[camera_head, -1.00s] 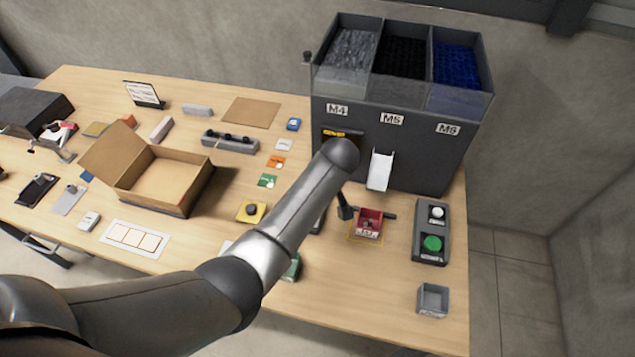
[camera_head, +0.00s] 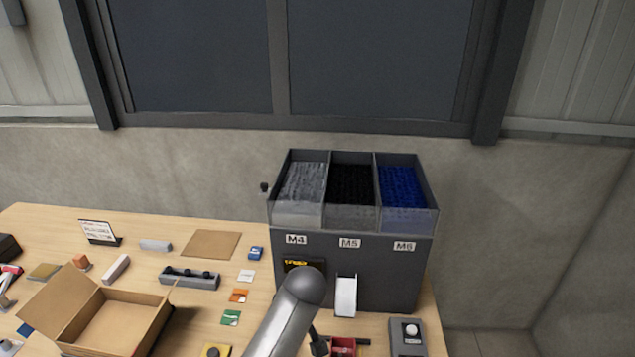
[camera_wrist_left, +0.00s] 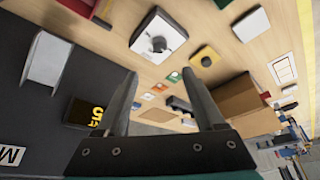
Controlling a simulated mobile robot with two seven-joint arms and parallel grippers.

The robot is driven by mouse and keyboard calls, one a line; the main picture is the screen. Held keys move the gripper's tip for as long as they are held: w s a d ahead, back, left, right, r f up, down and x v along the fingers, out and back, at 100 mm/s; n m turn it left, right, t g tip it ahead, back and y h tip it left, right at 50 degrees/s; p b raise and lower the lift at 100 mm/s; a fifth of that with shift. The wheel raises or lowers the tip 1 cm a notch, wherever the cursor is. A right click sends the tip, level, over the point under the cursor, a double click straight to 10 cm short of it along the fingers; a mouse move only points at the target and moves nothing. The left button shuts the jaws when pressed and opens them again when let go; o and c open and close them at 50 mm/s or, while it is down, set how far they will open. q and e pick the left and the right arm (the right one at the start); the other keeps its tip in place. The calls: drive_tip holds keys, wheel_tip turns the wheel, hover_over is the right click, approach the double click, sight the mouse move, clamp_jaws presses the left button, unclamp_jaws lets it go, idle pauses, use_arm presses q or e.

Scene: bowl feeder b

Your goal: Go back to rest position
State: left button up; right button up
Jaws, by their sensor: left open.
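My left gripper (camera_wrist_left: 162,97) is open in the left wrist view, with nothing between its two dark fingers. In the head view my grey left arm comes up from the bottom edge and ends in front of the feeder. My left fingers cannot be made out there. The dark feeder (camera_head: 390,268) has bins of grey, black and blue parts and labels M4, M5 and M6. In the left wrist view the feeder (camera_wrist_left: 40,115) is close on the left, beside the gripper. My right arm and gripper are in neither view.
A white chute (camera_head: 346,296) sticks out of the feeder above a red box (camera_head: 343,346). A button panel (camera_head: 407,342) stands at right.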

use_arm(q)
drive_tip(key=s+a+f+m+h, duration=0.1)
drive_tip(key=s+a+m, duration=0.15)
drive_tip(key=s, duration=0.45)
drive_tip(key=s+a+f+m+h, duration=0.1)
drive_tip(key=s+m, duration=0.2)
drive_tip(key=s, duration=0.4)
drive_tip(key=s+a+r+m+h, duration=0.1)
drive_tip(key=s+r+m, duration=0.2)
drive_tip(key=s, duration=0.3)
drive_tip(key=s+a+r+m, duration=0.2)
drive_tip(key=s+r, duration=0.1)
drive_tip(key=s, duration=0.2)
wheel_tip(320, 180, down, 32)
drive_tip(key=s+b, duration=0.2)
drive_tip(key=b, duration=0.8)
drive_tip(key=s+a+f+g+b, duration=0.1)
drive_tip(key=s+f+b, duration=0.3)
drive_tip(key=s+f, duration=0.3)
drive_tip(key=s+a+f+g+b, duration=0.1)
drive_tip(key=s+f+b, duration=0.3)
drive_tip(key=f, duration=1.2)
drive_tip(key=s, duration=0.4)
drive_tip(key=shift+s+m+b, duration=0.3)
drive_tip(key=shift+m+b, duration=0.05)
